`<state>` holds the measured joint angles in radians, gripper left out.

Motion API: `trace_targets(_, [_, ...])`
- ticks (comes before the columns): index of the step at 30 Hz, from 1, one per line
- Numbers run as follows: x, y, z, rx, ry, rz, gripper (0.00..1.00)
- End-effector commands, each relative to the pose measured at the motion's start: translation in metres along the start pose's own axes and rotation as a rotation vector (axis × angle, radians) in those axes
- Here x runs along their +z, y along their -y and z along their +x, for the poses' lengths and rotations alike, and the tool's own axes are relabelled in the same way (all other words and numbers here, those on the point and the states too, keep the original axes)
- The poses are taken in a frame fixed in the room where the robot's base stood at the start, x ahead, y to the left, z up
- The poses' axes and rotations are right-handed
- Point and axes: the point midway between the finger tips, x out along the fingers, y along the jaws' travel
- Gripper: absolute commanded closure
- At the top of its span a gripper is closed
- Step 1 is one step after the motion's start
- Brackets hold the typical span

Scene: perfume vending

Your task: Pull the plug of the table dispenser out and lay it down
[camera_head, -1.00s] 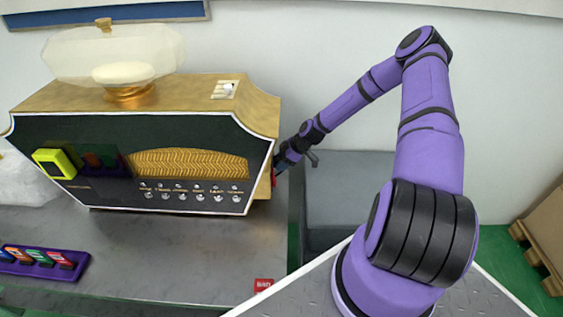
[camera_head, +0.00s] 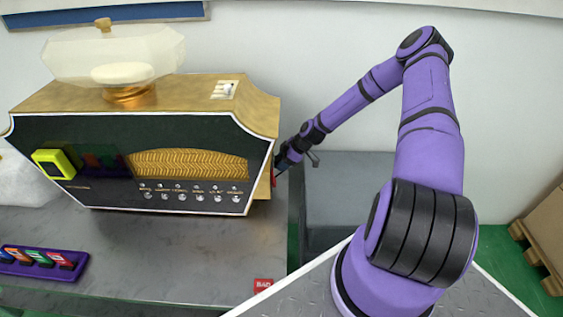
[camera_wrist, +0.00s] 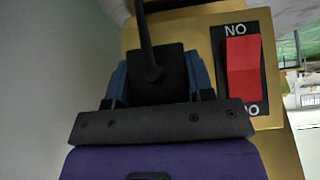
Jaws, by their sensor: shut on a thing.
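The table dispenser (camera_head: 150,150) stands on the grey table with its dark front toward the head camera. My gripper (camera_head: 278,166) is at its right side, partly hidden behind its edge. In the wrist view my gripper (camera_wrist: 160,80) is shut on the black plug (camera_wrist: 172,75), with a blue finger on each side of it. A black cord (camera_wrist: 146,35) runs up from the plug. The plug is against or close to the gold side panel (camera_wrist: 200,20); I cannot tell whether it is still seated.
A red rocker switch (camera_wrist: 243,68) is on the gold panel, just right of the plug. A purple tray with coloured pieces (camera_head: 40,262) and a red card (camera_head: 263,285) lie on the table. The table (camera_head: 170,250) in front of the dispenser is mostly clear.

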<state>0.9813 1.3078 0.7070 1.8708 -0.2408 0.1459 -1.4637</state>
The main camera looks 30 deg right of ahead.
Motion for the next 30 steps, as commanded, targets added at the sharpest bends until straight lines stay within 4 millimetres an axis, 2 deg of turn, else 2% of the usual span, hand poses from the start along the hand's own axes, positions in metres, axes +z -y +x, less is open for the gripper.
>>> trace_targets(30, [0.028, 0.000, -0.021, 0.000, 0.000, 0.001, 0.80])
